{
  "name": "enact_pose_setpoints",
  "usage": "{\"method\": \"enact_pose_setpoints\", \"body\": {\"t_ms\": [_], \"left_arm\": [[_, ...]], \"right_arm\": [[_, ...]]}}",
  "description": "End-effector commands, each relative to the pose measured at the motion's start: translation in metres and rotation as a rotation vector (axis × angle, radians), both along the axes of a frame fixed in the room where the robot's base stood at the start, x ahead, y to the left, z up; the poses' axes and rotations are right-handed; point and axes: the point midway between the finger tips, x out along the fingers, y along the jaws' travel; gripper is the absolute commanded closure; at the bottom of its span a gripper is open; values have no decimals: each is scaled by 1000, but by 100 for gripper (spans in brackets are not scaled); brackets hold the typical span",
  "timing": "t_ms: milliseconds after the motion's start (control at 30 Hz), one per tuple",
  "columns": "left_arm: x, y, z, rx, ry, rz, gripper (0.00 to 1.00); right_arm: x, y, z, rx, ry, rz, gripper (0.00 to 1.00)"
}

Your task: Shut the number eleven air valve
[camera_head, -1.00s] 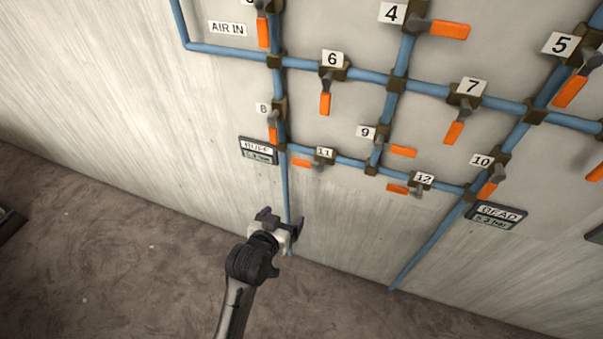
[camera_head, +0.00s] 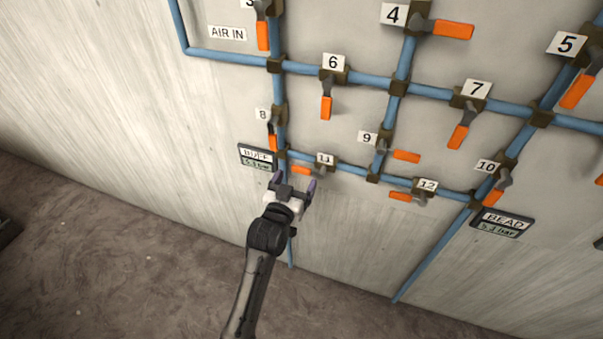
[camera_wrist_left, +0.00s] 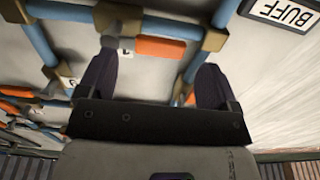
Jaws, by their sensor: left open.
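The number eleven valve (camera_head: 325,168) sits on the lower horizontal blue pipe, under its "11" label (camera_head: 325,159). Its orange handle (camera_head: 301,171) points left, roughly along the pipe. My left gripper (camera_head: 294,182) is open, just below the handle in the head view, fingers pointing up toward the wall. In the left wrist view, which looks upside down, the orange handle (camera_wrist_left: 160,47) lies across the gap beyond the two dark fingers (camera_wrist_left: 156,65). I see no contact with it. My right gripper is not in view.
The number eight valve's handle (camera_head: 272,141) hangs close above left of my gripper. The BUFF gauge (camera_head: 256,157) is left of it. The number nine handle (camera_head: 406,156) and number twelve handle (camera_head: 401,196) are to the right. The wall below the pipes is mostly clear.

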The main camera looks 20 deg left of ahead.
Motion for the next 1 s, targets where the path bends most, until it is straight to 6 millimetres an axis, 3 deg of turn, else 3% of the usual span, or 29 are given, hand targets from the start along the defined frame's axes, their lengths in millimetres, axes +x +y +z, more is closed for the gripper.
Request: {"method": "enact_pose_setpoints", "body": {"t_ms": [300, 800, 1000], "left_arm": [[40, 0, -1, 0, 0, 1, 15], [49, 0, 0, 0, 1, 1, 15], [49, 0, 0, 0, 1, 1, 33]], "right_arm": [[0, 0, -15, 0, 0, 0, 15], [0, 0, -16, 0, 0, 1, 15], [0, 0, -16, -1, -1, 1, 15]]}}
